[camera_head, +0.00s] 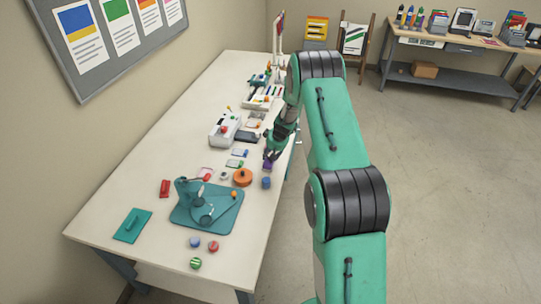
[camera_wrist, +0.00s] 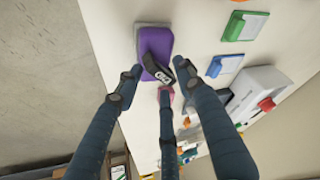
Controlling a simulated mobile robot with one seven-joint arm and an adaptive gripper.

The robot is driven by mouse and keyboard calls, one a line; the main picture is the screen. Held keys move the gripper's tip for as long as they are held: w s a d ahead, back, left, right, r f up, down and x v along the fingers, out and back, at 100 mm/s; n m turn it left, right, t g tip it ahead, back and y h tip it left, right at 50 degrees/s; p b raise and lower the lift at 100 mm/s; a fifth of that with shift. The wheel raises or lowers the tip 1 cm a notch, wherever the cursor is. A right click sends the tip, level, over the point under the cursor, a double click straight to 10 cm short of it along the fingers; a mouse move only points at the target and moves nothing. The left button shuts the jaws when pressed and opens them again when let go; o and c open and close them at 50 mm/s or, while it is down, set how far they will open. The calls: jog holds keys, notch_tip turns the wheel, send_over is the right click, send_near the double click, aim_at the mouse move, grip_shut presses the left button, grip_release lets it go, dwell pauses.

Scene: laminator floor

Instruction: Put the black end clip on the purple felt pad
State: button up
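The purple felt pad (camera_wrist: 157,42) lies on the pale bench top at the upper middle of the wrist view. In the head view a small purple patch of it (camera_head: 267,165) shows just below my gripper (camera_head: 272,152). The black end clip (camera_wrist: 157,68) shows over the pad's lower edge, tilted, with a light mark on it. My gripper (camera_wrist: 158,70) is above the pad with its fingers spread apart. The clip appears between the fingertips, with gaps on both sides. I cannot tell whether the clip rests fully flat on the pad.
A pink item (camera_wrist: 166,96) sits just beyond the clip, partly behind a finger. A green-edged tray (camera_wrist: 245,26), a blue-edged tray (camera_wrist: 224,66) and a white machine (camera_wrist: 258,90) stand to the right. An orange round item (camera_head: 243,177) and a blue ball (camera_head: 266,183) are near my gripper.

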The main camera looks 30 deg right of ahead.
jog(key=v, duration=1.2)
jog(key=shift+a+r, duration=0.1)
jog(key=shift+r, duration=0.1)
dwell(0.5)
jog(key=s+a+r, duration=0.5)
jog(key=a+r, duration=0.2)
jog(key=r, duration=0.2)
jog(key=s+a+r, duration=0.5)
jog(key=a+r, duration=0.2)
jog(key=r, duration=0.3)
jog(key=s+a+r, duration=0.4)
jog(key=a+r, duration=0.3)
jog(key=r, duration=0.2)
jog(key=s+a+r, duration=0.4)
jog(key=s, duration=0.3)
jog(key=s+a+r, duration=0.3)
jog(key=s+a, duration=0.1)
jog(key=s, duration=0.4)
jog(key=s+a, duration=0.2)
jog(key=s, duration=0.7)
jog(key=s+a+t, duration=0.1)
jog(key=s+a, duration=0.1)
jog(key=s, duration=0.7)
jog(key=shift+r, duration=0.5)
